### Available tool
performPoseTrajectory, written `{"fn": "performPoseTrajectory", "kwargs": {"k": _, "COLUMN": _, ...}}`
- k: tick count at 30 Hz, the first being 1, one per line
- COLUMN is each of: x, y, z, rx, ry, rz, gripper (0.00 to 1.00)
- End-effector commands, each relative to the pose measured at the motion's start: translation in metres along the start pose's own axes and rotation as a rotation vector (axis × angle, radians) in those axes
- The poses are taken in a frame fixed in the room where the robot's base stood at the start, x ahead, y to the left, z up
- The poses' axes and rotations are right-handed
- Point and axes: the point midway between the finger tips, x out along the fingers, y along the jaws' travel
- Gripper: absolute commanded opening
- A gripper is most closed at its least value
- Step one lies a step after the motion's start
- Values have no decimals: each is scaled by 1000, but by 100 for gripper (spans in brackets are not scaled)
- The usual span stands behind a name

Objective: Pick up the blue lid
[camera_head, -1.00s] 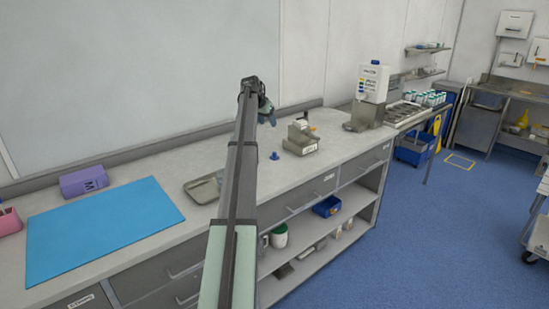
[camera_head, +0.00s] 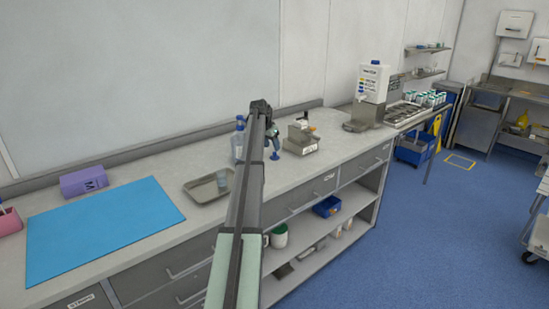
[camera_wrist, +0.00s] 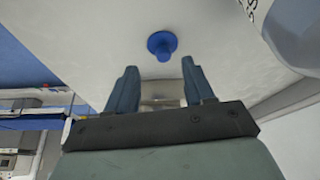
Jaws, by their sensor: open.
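The small blue lid (camera_head: 275,156) lies on the grey counter, left of the metal block holder. It also shows in the wrist view (camera_wrist: 161,45), a round flange with a narrower knob, just beyond the fingertips. My gripper (camera_wrist: 160,68) is open and empty, with its two blue-grey fingers on either side of the lid's line. In the head view my gripper (camera_head: 274,140) is close above the lid, partly hidden by my arm. No contact with the lid is visible.
A clear bottle with a blue cap (camera_head: 238,140) stands just left of my arm, and a metal tray (camera_head: 190,188) lies nearer. The block holder (camera_head: 301,140) is close on the right. A blue mat (camera_head: 100,222) covers the left counter.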

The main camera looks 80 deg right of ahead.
Motion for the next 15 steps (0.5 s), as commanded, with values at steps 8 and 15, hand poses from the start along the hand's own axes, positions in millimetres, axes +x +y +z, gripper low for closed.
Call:
{"fn": "performPoseTrajectory", "kwargs": {"k": 8, "x": 20, "y": -3, "z": -4, "rx": 0, "ry": -1, "rz": 1, "gripper": 53}}
{"fn": "performPoseTrajectory", "kwargs": {"k": 15, "x": 49, "y": -5, "z": -5, "rx": 0, "ry": -1, "rz": 1, "gripper": 53}}
